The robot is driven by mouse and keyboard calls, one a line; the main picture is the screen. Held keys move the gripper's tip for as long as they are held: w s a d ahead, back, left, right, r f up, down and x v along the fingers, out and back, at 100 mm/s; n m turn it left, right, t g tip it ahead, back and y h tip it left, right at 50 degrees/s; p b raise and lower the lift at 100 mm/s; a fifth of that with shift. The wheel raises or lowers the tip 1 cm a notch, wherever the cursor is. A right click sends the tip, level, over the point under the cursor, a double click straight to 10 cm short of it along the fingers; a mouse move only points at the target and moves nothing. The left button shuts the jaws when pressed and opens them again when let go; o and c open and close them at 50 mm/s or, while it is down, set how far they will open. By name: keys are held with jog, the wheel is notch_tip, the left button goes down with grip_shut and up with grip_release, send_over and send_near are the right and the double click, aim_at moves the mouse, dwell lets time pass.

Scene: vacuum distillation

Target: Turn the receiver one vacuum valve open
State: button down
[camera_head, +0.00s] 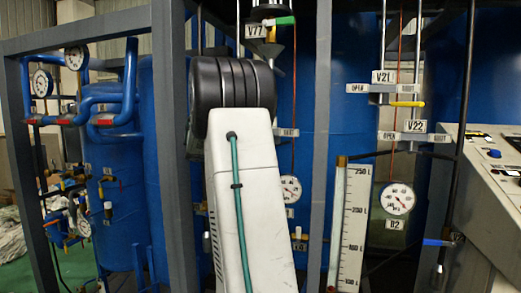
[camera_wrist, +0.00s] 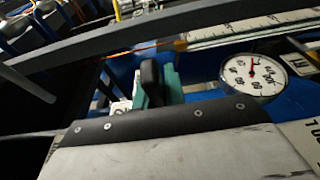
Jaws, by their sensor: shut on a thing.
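My gripper (camera_wrist: 160,84) shows in the wrist view as dark and teal parts beyond the pale, dark-edged body. It is shut on what appears to be a valve handle, but the held part is mostly hidden. A round gauge is close by on the right in that view. In the head view my white arm hides the gripper and the valve behind it. A plate reading SHUT (camera_head: 287,132) sticks out to the right of my arm. I cannot tell from the labels in view which valve is receiver one's, nor how far the handle is turned.
Valves V21 (camera_head: 407,104) and V22 (camera_head: 440,155) sit to the right, with a gauge (camera_head: 397,198) below. V77 (camera_head: 256,31) is above my arm. A grey frame post (camera_head: 319,150) and a level scale (camera_head: 351,225) stand close right. A console (camera_head: 492,170) is far right.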

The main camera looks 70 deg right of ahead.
dwell(0.4)
jog(key=c, duration=1.5)
grip_release()
jog(key=shift+o, duration=0.2)
